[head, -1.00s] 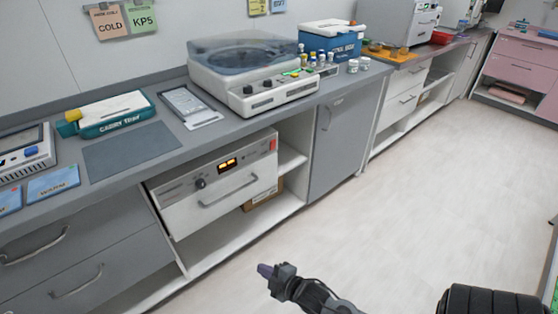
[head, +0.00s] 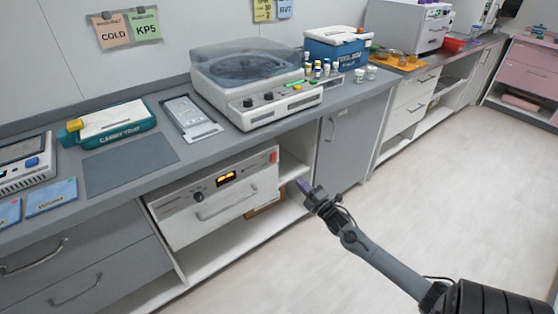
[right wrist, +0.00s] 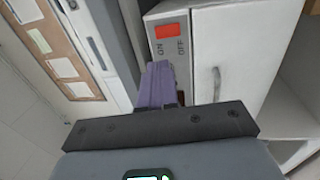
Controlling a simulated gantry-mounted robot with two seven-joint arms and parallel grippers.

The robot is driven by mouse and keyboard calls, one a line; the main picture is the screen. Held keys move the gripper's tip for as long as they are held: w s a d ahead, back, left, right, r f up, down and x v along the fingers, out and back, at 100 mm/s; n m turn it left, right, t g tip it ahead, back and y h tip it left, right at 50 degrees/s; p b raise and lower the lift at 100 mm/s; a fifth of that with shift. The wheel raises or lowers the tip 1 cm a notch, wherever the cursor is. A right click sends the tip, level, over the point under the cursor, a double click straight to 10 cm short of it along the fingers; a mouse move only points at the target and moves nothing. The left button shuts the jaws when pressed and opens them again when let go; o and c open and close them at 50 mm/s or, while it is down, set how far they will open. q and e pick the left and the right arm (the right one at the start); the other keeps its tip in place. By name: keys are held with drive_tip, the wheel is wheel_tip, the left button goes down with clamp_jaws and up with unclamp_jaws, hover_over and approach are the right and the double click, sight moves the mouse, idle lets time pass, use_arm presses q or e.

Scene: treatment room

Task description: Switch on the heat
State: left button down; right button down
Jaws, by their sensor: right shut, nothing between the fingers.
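A white heating unit (head: 180,217) with a drawer handle, a dark knob and a lit orange display sits in the open shelf under the counter. Its red switch (head: 273,157) is at the right end of its front panel. In the right wrist view the red switch (right wrist: 168,31) shows with "ON" and "OFF" printed beside it. My right gripper (head: 303,186) is shut and empty, with purple fingertips, in front of the cabinet and right of and below the switch. In the right wrist view its fingers (right wrist: 157,84) are near the switch, apart from it in the picture. My left gripper is out of view.
The grey counter (head: 85,215) above holds a centrifuge-like machine (head: 250,85), a green carry tray (head: 110,122) and a blue cool box (head: 338,47). A cardboard box (head: 268,203) lies on the shelf behind the unit. The floor at right is clear.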

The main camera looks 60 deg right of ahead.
drive_tip(key=shift+d, duration=0.1)
drive_tip(key=b, duration=0.6)
approach(274, 155)
drive_tip(key=x, duration=0.5)
drive_tip(key=shift+d+f, duration=0.15)
drive_tip(key=shift+f, duration=0.05)
drive_tip(key=shift+b+x, duration=0.35)
drive_tip(key=shift+x, duration=0.6)
drive_tip(key=shift+r, duration=0.1)
